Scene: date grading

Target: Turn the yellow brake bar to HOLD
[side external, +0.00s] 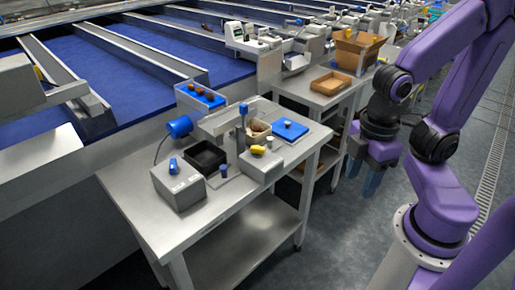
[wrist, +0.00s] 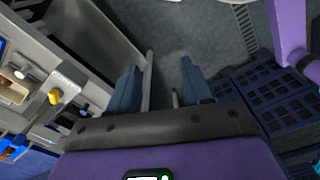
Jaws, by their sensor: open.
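The yellow brake bar (side external: 258,150) is a small yellow piece on top of a grey box-shaped unit (side external: 262,168) near the right front of the steel table. It also shows at the left of the wrist view (wrist: 54,97). Its HOLD marking is too small to read, so I cannot tell its setting. My gripper (side external: 363,174) hangs in the air to the right of the table, well apart from the bar, with its blue fingers pointing down. In the wrist view my gripper (wrist: 159,72) is open and empty, over the floor.
On the steel table (side external: 150,215) are a grey box with a blue knob (side external: 180,186), a black tray (side external: 207,157), a blue pad (side external: 290,131) and an upright post (side external: 242,122). A second table holds cardboard boxes (side external: 331,83). Dark blue crates (wrist: 272,95) stand on the floor.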

